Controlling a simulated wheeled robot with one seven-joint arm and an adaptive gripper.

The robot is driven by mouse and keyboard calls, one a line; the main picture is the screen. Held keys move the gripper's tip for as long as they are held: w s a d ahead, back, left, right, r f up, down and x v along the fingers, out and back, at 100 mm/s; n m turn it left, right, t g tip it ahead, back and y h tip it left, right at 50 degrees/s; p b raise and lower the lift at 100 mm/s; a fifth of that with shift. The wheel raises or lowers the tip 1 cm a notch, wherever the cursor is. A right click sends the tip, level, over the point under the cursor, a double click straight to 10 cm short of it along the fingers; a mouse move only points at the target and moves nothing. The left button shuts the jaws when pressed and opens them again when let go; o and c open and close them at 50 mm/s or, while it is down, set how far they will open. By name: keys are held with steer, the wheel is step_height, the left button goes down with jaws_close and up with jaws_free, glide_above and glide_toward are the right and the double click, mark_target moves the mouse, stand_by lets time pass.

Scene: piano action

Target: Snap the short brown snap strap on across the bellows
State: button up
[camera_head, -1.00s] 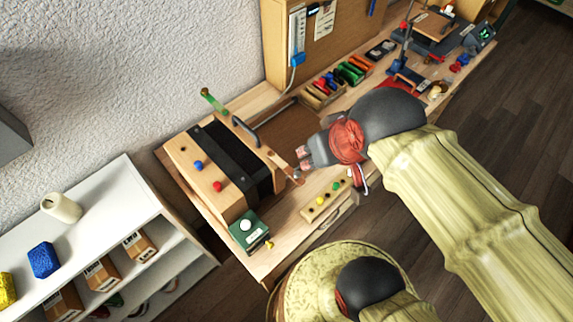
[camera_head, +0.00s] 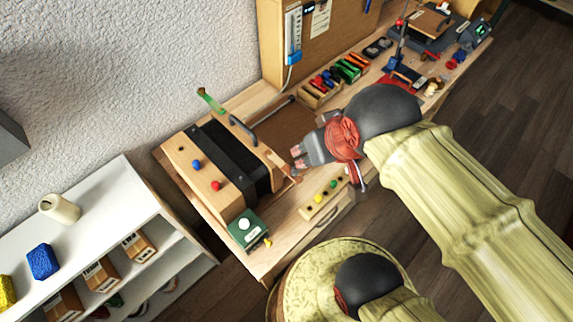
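The wooden-ended box with black bellows (camera_head: 262,178) stands on the left part of the bench. A wide black band (camera_head: 225,148) crosses its top, and red and blue knobs sit on its left wooden part. A small brown piece (camera_head: 293,174), perhaps the short brown snap strap, shows at the box's right end, just below my fingertips. Whether it is fastened there I cannot tell. My gripper (camera_head: 297,157) points left beside the box's right wooden part. Its two pinkish fingertips look apart, with nothing clearly between them.
A strip with coloured knobs (camera_head: 324,200) lies below my gripper. Small bins (camera_head: 320,94) line the back.

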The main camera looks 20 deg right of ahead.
steer(key=r+p, duration=0.1)
steer(key=n+g+h+p, duration=0.4)
steer(key=n+g+p, duration=0.3)
steer(key=n+p, duration=0.65)
glide_toward(294, 172)
steer(key=x, duration=0.7)
steer(key=shift+s+d+f, duration=0.1)
steer(key=shift+d+f, duration=0.05)
steer(key=shift+f, duration=0.2)
steer(key=c, duration=0.4)
jaws_close()
